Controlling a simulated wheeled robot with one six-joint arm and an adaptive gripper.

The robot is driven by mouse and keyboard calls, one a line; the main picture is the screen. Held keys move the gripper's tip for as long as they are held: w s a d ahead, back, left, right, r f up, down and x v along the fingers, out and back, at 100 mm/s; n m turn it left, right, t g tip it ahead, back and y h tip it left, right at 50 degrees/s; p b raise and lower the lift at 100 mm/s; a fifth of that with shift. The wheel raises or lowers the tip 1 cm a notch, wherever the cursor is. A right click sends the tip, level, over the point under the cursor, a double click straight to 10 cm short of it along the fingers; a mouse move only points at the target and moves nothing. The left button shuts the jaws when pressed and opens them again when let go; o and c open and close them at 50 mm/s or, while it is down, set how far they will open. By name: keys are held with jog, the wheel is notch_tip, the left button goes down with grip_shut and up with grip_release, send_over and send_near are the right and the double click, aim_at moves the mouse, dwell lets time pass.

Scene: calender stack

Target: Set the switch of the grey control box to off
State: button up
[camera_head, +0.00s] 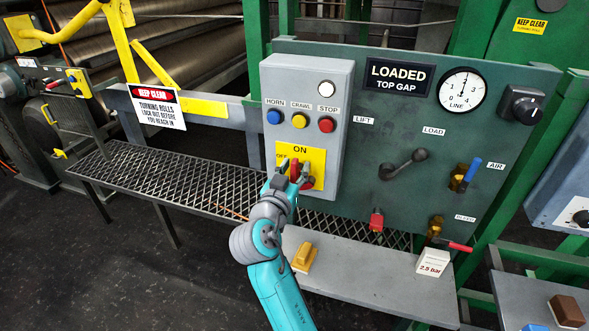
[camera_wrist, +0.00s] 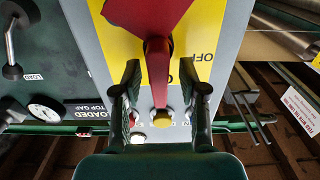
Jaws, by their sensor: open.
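The grey control box (camera_head: 308,85) stands upright on the green panel, with a yellow switch plate low on its front. The plate reads ON at the top and OFF at its upper left. The red switch handle (camera_head: 295,168) appears to point up towards ON. It also shows in the wrist view (camera_wrist: 158,75), where the box is upside down and OFF is at right. My gripper (camera_head: 292,174) is at the plate and open. In the wrist view its fingers (camera_wrist: 160,70) stand either side of the handle, with gaps visible. My gripper partly hides the plate in the head view.
Blue, yellow and red buttons (camera_head: 299,121) and a white lamp (camera_head: 326,89) sit above the switch plate. A lever (camera_head: 405,168) and valves are to the right. Below is a grey shelf (camera_head: 350,285) with a yellow object (camera_head: 304,257); a mesh walkway (camera_head: 165,180) is left.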

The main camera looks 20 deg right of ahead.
grip_shut()
jog(key=shift+n, duration=0.4)
jog(key=shift+w+a+f+n, duration=0.3)
jog(key=shift+f+n, duration=0.1)
jog(key=shift+n, duration=2.45)
jog(key=shift+w+a+f+n, duration=0.2)
jog(key=shift+a+f+n, duration=0.2)
jog(key=shift+n, duration=2.5)
jog(key=shift+w+a+f+n, duration=0.25)
jog(key=shift+f+n, duration=0.2)
jog(key=shift+n, duration=2.4)
